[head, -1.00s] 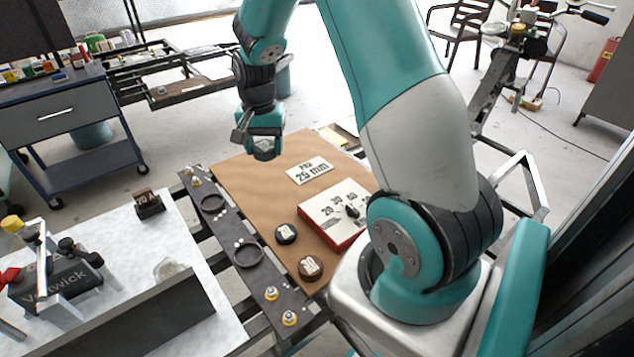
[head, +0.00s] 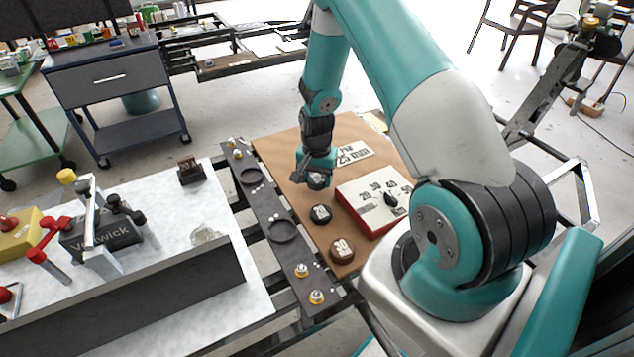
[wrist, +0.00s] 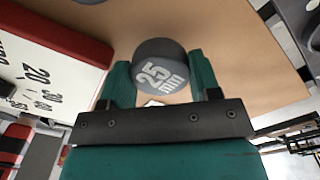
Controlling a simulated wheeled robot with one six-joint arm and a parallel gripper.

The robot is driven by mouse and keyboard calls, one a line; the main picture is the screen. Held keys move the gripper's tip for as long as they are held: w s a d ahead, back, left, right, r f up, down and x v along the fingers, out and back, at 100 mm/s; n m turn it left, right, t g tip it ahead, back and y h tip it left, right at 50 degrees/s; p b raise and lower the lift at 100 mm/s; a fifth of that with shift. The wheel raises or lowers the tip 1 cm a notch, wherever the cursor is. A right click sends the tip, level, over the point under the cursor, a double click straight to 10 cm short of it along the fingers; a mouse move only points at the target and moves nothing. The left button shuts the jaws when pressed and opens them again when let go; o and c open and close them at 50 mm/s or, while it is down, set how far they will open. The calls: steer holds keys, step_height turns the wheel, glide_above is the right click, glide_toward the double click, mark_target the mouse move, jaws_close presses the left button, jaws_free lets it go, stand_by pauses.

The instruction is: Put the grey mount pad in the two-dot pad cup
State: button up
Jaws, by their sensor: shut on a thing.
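My gripper (head: 317,176) hangs over the brown board, just beyond the black pad. In the wrist view, my gripper (wrist: 162,80) is shut on the grey mount pad (wrist: 160,66), a round piece marked "25 mm". The pad also shows under the jaws in the head view (head: 318,183). A dark strip (head: 262,200) to the left carries two ring-shaped cups, both empty: a far cup (head: 250,176) and a near cup (head: 282,231). Small white dots (head: 272,216) lie beside the cups; their number is hard to read.
A black pad (head: 320,214) and a brown pad (head: 342,249) rest on the brown board (head: 290,160). A red-sided dial box (head: 372,205) stands right of my gripper. Yellow-and-white fittings (head: 302,270) sit at the strip's ends. A white bench (head: 190,215) lies further left.

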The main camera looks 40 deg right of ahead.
steer(key=shift+f, duration=1.05)
steer(key=shift+f, duration=0.15)
steer(key=o, duration=0.7)
steer(key=shift+c, duration=0.2)
